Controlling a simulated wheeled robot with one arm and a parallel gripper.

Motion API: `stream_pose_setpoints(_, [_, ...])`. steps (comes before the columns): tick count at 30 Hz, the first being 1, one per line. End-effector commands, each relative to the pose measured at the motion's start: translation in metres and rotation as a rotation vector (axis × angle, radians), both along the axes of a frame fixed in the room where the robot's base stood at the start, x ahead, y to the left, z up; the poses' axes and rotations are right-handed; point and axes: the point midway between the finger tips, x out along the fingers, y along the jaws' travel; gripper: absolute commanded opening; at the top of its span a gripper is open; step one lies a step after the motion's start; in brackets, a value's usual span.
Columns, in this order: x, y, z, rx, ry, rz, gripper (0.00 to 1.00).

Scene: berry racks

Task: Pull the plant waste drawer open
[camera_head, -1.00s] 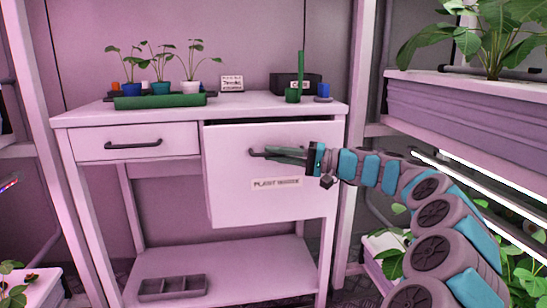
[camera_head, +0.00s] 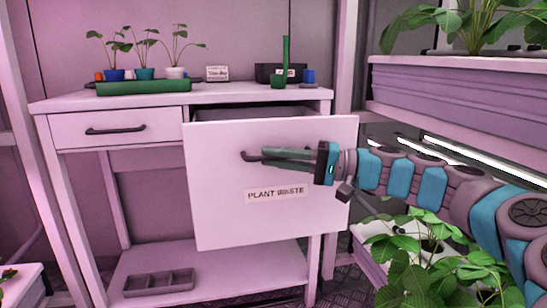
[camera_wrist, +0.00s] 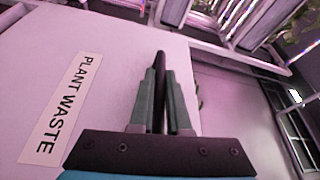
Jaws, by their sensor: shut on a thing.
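The plant waste drawer (camera_head: 225,215) has a large pale front with a "PLANT WASTE" label (camera_head: 274,195), under the right part of the tabletop. It stands out from the table, with a dark gap and part of its inside showing above the front. My gripper (camera_head: 262,156) comes in from the right and is shut on the drawer's dark bar handle (camera_head: 246,156). In the wrist view the dark handle (camera_wrist: 160,75) lies between the two fingers, beside the label. Most of the handle is hidden by the fingers.
A smaller shut drawer (camera_head: 75,129) is at the left. The tabletop (camera_head: 225,96) holds a green tray (camera_head: 143,88), potted seedlings and a dark box (camera_head: 270,73). A divided tray (camera_head: 158,283) lies on the lower shelf. Racks with leafy plants (camera_head: 430,255) crowd the right.

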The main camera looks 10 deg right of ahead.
Motion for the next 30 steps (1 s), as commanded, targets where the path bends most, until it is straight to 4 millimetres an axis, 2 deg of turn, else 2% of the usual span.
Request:
stream_pose_setpoints(11, [-0.001,-0.0008,-0.0015,-0.003,0.002,-0.003,0.0])
stream_pose_setpoints(12, [-0.001,-0.0008,-0.0015,-0.003,0.002,-0.003,0.16])
stream_pose_setpoints(20, [-0.0014,-0.0005,-0.0007,-0.002,0.001,-0.001,0.45])
stream_pose_setpoints(30, [-0.0026,-0.0032,-0.0003,-0.001,-0.001,-0.001,0.45])
